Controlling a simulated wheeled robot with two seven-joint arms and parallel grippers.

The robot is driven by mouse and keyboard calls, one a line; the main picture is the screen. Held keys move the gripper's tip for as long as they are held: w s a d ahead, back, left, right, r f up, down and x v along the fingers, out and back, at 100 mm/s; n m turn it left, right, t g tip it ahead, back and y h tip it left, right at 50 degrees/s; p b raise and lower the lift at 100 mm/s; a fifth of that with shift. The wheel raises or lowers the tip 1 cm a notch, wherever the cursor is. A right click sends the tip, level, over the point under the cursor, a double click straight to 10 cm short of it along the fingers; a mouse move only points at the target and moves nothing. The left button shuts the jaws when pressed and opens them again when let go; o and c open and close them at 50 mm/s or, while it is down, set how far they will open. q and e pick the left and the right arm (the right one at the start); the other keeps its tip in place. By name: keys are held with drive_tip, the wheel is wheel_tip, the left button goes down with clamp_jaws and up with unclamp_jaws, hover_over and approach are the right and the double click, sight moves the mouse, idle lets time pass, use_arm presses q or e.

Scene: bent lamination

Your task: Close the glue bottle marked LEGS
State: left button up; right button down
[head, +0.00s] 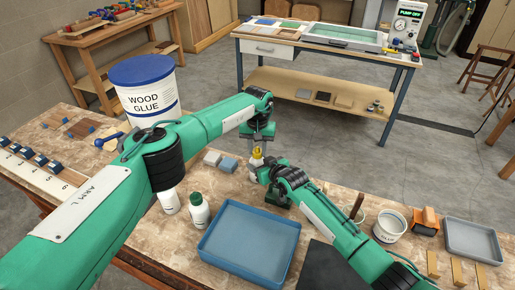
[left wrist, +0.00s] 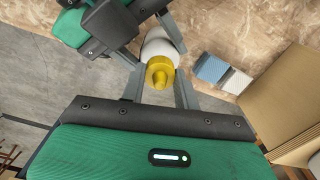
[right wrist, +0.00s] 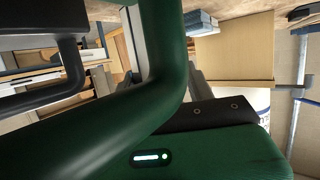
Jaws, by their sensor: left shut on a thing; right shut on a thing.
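A white glue bottle (left wrist: 158,46) with a yellow cap (left wrist: 160,72) is held up between my two grippers, above the near bench. In the head view only its yellow top (head: 257,152) and a little of its white body show. My left gripper (head: 260,143) comes from above, its fingers shut on the yellow cap, as the left wrist view (left wrist: 160,82) also shows. My right gripper (head: 258,168) is shut on the bottle's body from the side. In the right wrist view a green arm part hides the bottle. I cannot read any marking on it.
Two more white bottles, one green-capped (head: 198,212) and one partly hidden (head: 169,202), stand beside a blue tray (head: 205,246). A big wood glue bucket (head: 147,97) stands behind my left arm. A white pot (head: 389,227) and grey tray (head: 474,240) are at right.

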use_arm(q)
drive_tip(key=shift+m, duration=0.9)
drive_tip(key=o, duration=0.9)
drive_tip(key=shift+r, duration=0.1)
drive_tip(key=shift+r, duration=2.2)
drive_tip(key=shift+c, duration=0.2)
